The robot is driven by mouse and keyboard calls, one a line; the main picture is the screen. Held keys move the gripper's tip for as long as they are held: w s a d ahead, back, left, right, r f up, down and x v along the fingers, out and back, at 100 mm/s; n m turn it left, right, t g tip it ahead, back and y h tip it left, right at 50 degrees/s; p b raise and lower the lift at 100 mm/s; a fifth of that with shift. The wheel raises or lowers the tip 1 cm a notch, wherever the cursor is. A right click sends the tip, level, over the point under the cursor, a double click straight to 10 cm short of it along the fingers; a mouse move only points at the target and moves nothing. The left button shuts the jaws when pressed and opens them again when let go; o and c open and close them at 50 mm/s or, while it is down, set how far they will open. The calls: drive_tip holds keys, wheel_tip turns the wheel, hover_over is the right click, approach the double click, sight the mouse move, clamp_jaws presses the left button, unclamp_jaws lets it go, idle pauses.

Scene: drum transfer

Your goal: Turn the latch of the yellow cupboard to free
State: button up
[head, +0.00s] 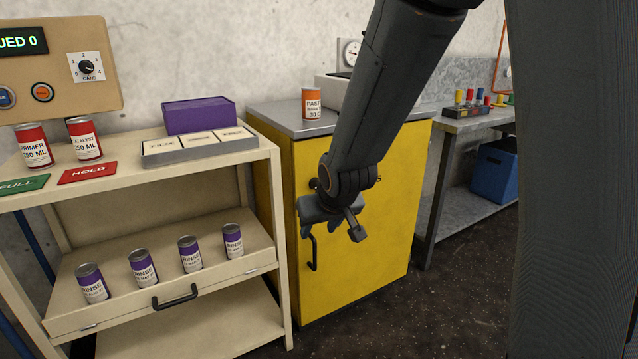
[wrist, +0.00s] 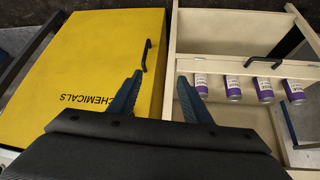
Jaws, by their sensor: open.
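The yellow cupboard (head: 375,255) stands in the middle of the head view, its door shut. It also shows in the wrist view (wrist: 65,60), with upside-down CHEMICALS lettering. Its black bar handle (head: 313,252) is on the door's left side, and it shows in the wrist view too (wrist: 146,54). A small dark round part (head: 314,184), perhaps the latch, peeks out beside my wrist; its setting cannot be read. My gripper (head: 331,230) is open and empty, in front of the door's upper left, above the handle. In the wrist view its fingers (wrist: 160,80) point towards the handle side.
A cream shelf unit (head: 215,159) stands close on the left, with several purple-banded cans (head: 143,268) on its pull-out shelf. An orange can (head: 311,104) stands on the cupboard top. A workbench (head: 450,125) with a blue bin (head: 493,172) is to the right. Floor before the cupboard is clear.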

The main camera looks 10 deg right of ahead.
drive_tip(key=w+d+t+y+p, duration=0.1)
drive_tip(key=w+d+t+p, duration=0.2)
drive_tip(key=w, duration=0.7)
drive_tip(key=m+t+y+p, duration=0.1)
drive_tip(key=t+y+p, duration=0.25)
drive_tip(key=t, duration=0.35)
approach(310, 184)
drive_tip(key=w, duration=0.6)
drive_tip(key=shift+f, duration=0.2)
drive_tip(key=shift+a, duration=0.1)
drive_tip(key=c, duration=1)
drive_tip(key=shift+c, duration=0.2)
